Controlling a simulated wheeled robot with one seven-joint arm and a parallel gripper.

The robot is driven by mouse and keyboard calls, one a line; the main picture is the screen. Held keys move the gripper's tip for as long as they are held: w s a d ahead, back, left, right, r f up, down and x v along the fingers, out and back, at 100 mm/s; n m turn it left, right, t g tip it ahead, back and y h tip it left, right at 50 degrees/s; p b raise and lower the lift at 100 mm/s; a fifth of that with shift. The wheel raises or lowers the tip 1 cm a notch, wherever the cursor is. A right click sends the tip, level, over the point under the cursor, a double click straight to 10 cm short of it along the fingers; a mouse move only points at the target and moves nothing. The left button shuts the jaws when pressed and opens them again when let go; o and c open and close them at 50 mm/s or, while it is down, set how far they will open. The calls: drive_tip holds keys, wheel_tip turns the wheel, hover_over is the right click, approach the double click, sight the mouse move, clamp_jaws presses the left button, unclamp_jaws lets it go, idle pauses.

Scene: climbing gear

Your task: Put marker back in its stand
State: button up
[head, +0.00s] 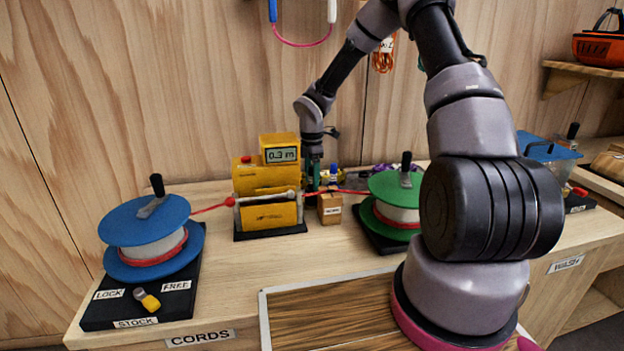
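A small wooden block with a white label (330,209), which looks like the marker stand, sits on the bench just right of the yellow meter. A small upright blue-topped thing (333,172), possibly the marker, shows directly above the block. I cannot tell whether it stands in the block or behind it.
A red cord (211,208) runs from the blue reel (145,235) through the yellow meter (268,190), reading 0.3 m, towards the green reel (385,190). The cord passes close by my gripper. A wood-grain board (320,315) lies in front. The bench between is clear.

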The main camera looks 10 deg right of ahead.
drive_tip(key=shift+r, duration=0.1)
wheel_tip(320, 180, up, 12)
drive_tip(key=s+d+r+m+t, duration=0.35)
drive_tip(key=s+r+m, duration=0.85)
drive_tip(key=r, duration=0.5)
drive_tip(key=s+r+m+t, duration=0.1)
drive_tip(key=s+r+m, duration=0.1)
drive_tip(key=s+m, duration=0.2)
drive_tip(key=s+d+r+m+t+y, duration=0.1)
drive_tip(key=s+r+m, duration=0.2)
drive_tip(key=s, duration=0.5)
drive_tip(key=s+d+r+m+t+y, duration=0.1)
drive_tip(key=s+r+m, duration=0.1)
drive_tip(key=s+m, duration=0.3)
drive_tip(key=shift+s+d+r+t, duration=0.15)
drive_tip(key=shift+s+r+t, duration=0.15)
drive_tip(key=shift+s, duration=0.25)
